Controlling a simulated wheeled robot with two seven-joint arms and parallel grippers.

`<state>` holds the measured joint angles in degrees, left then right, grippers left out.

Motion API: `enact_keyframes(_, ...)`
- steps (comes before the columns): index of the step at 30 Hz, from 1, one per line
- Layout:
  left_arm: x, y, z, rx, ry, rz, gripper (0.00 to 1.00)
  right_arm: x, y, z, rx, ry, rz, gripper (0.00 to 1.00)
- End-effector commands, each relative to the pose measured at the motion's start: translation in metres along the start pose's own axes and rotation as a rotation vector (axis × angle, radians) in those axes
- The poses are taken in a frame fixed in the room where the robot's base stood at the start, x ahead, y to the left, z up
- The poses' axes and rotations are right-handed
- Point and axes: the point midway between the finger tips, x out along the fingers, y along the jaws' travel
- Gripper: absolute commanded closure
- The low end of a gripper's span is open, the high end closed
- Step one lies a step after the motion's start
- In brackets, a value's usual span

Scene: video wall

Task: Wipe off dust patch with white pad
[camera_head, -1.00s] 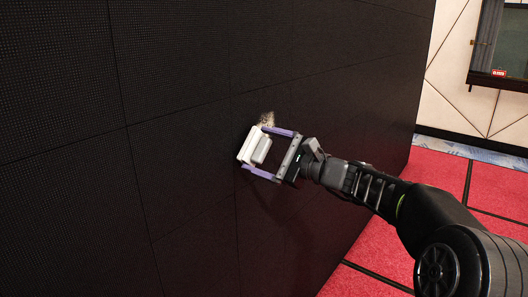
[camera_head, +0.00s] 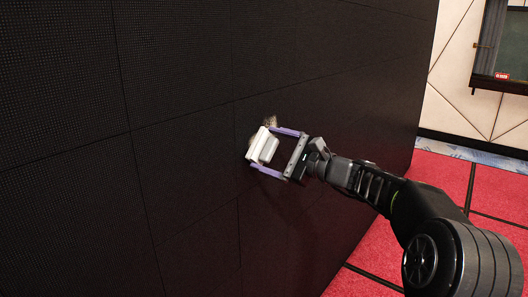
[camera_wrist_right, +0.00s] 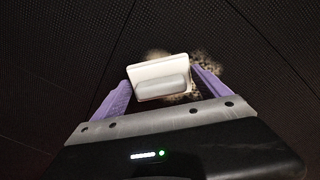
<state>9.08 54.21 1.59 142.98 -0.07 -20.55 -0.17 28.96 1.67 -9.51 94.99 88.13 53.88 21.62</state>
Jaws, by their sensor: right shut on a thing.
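My right gripper (camera_head: 278,153) is shut on the white pad (camera_head: 257,143), with its purple fingers on either side of the pad's handle. The pad is held close against the dark video wall; whether it touches cannot be told. The tan dust patch (camera_head: 270,121) shows above the pad in the head view. In the right wrist view the pad (camera_wrist_right: 160,72) covers part of the dust patch (camera_wrist_right: 207,68), which shows around its top and right edge. The right gripper also shows in that view (camera_wrist_right: 161,88). My left gripper is not in view.
The black panelled video wall (camera_head: 180,80) fills the left and middle of the head view. Red carpet tiles (camera_head: 440,178) lie at the right. A pale wall (camera_head: 455,60) with a dark framed panel (camera_head: 506,45) stands at the back right.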

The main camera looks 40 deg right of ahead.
Motion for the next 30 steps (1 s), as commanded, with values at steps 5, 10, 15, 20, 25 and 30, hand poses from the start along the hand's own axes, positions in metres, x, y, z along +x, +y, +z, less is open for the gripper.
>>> enact_keyframes(5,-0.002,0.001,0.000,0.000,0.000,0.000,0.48,-0.001,-0.007,-0.007,0.000,0.000,0.000,0.47)
enact_keyframes(10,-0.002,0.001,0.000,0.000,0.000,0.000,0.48,-0.001,-0.007,-0.007,0.000,-0.001,0.000,0.47)
enact_keyframes(15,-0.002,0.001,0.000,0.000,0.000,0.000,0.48,-0.001,-0.007,-0.007,0.000,-0.001,0.000,0.47)
enact_keyframes(20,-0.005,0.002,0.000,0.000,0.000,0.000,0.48,0.000,-0.014,-0.012,0.000,0.000,0.000,0.47)
enact_keyframes(25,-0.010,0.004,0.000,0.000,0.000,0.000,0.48,0.002,-0.025,-0.024,0.000,0.001,0.000,0.47)
enact_keyframes(30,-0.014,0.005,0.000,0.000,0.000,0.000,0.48,0.002,-0.034,-0.033,0.000,0.000,0.000,0.47)
